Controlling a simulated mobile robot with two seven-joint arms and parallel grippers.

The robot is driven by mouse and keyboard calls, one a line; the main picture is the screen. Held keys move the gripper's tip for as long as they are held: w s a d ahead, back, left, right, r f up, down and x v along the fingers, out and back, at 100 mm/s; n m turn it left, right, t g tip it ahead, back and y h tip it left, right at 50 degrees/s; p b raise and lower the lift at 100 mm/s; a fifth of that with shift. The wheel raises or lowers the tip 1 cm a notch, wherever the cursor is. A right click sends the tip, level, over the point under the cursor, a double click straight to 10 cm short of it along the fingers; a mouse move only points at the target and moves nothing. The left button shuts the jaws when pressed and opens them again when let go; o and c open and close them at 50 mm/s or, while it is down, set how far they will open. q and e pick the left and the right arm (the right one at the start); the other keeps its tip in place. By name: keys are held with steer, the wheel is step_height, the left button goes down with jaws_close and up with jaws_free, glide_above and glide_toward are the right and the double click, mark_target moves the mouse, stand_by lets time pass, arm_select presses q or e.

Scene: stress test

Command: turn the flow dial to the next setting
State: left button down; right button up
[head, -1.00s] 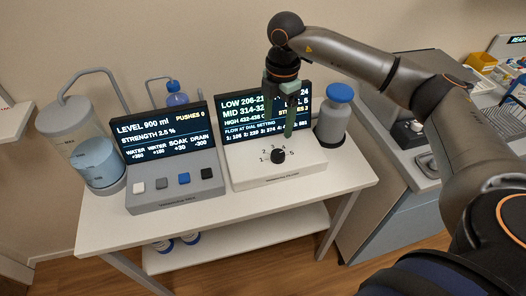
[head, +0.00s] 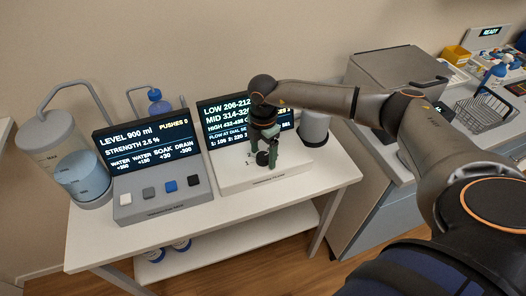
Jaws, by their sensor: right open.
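The flow dial (head: 262,158) is a small black knob on the sloped top of a white console (head: 235,181) that stands on the white table. Setting numbers are printed around it, and only a few on its left side show. A dark display behind it lists flow per dial setting, partly hidden by my arm. My right gripper (head: 264,156) points down at the dial with its green fingers apart, one on either side of the knob. I cannot tell whether the fingers touch it. My left gripper is not in view.
A grey console (head: 160,205) with several push buttons and a display reading LEVEL 900 ml stands to the left. A cylindrical tank (head: 60,145) is at the far left. A grey canister (head: 314,128) stands just right of the dial console. The table's front strip (head: 215,227) is clear.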

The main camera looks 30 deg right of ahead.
jaws_close()
stand_by(0.7)
